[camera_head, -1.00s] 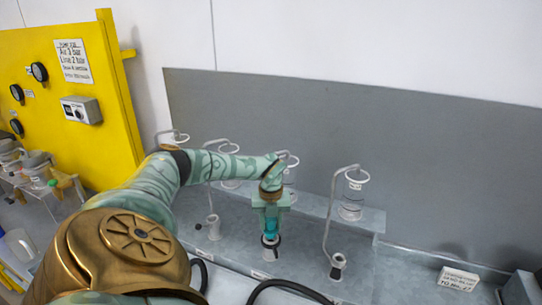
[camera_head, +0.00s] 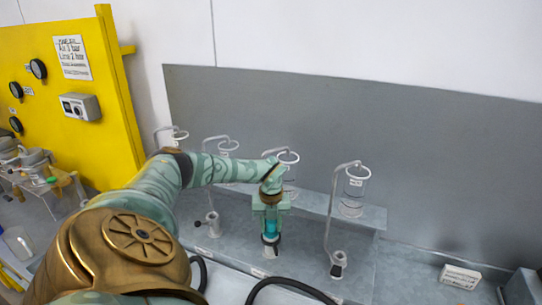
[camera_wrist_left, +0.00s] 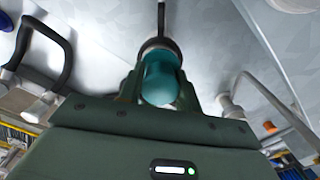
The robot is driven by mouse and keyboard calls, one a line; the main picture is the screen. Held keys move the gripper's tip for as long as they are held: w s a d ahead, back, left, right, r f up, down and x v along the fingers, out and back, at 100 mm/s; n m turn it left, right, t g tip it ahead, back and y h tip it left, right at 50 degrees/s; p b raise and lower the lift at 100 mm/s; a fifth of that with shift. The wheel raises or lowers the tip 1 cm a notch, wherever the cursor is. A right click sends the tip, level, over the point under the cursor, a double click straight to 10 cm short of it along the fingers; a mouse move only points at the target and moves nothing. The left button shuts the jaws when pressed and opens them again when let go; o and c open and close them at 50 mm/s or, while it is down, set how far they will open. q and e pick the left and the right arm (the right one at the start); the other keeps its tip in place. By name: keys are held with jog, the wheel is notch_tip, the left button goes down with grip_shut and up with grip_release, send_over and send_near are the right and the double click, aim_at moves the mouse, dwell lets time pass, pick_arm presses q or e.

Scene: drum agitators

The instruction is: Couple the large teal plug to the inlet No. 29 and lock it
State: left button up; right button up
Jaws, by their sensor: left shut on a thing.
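The large teal plug (camera_head: 271,227) is upright between the fingers of my left gripper (camera_head: 270,212), which is shut on it. In the left wrist view the teal plug (camera_wrist_left: 160,80) shows between the two fingers, with a dark ring just beyond it. In the head view the plug's lower end is at a pale inlet (camera_head: 270,252) on the bench; I cannot tell whether it is seated or locked. The number on this inlet is not readable. My right gripper is not in view.
Another inlet with a bent pipe (camera_head: 338,262) stands to the right, and one (camera_head: 213,226) to the left. Clear cylinders (camera_head: 354,193) stand on a raised shelf behind. A black hose (camera_head: 285,283) curves in front. A yellow panel (camera_head: 60,110) stands at the left.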

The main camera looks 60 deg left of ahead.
pick_arm(q)
jog(key=shift+f, duration=0.35)
dwell(0.5)
jog(key=o, duration=1.1)
notch_tip(320, 180, up, 8)
jog(key=p, duration=0.7)
jog(key=shift+p, duration=0.3)
